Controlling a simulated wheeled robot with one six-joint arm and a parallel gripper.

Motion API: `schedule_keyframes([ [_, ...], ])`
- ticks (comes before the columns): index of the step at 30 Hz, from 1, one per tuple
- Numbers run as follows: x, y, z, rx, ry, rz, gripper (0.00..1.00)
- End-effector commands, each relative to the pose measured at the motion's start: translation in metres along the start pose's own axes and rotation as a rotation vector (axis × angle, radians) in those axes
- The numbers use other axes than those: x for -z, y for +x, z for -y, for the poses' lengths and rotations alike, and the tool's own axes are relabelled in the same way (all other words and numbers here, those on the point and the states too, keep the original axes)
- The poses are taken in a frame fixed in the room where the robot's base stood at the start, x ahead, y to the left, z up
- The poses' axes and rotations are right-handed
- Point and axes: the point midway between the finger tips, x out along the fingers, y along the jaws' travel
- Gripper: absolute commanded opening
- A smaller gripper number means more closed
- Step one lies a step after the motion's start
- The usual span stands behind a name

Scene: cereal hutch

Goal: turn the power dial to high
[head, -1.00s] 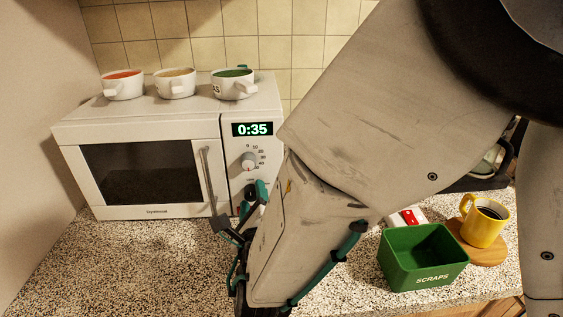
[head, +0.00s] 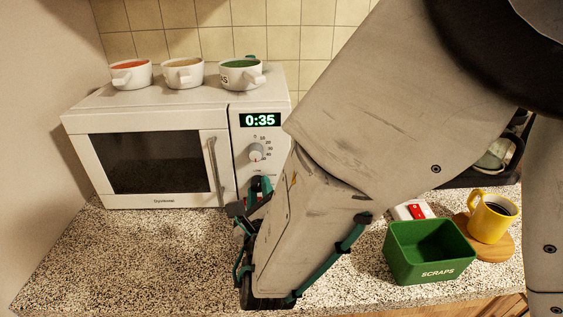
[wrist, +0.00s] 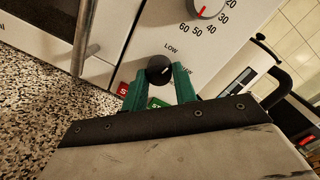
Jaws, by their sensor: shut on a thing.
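The power dial (wrist: 159,70) is a small black knob on the white microwave's (head: 155,158) control panel, seen in the wrist view. A LOW label is printed just above it; the other labels beside it are partly covered and hard to read. A pale pointer line shows on its face, seemingly toward the right of the picture. My gripper (wrist: 156,80) is shut on the dial, with one green finger on each side. In the head view my gripper (head: 261,184) is at the lower part of the panel and mostly hides the dial.
The timer knob (head: 256,154) sits above, under a display (head: 260,120) reading 0:35. The door handle (head: 214,165) stands out left of the panel. Several mugs stand on the microwave. A green scraps bin (head: 430,255) and a yellow mug (head: 490,220) are at right. The counter in front is clear.

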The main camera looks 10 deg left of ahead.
Motion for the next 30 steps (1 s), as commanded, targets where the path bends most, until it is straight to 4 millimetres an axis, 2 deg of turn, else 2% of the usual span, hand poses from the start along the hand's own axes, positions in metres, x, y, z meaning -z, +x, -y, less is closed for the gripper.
schedule_keyframes([
  [30,0.0,0.0001,-0.0036,0.062,0.96,0.04,0.05],
])
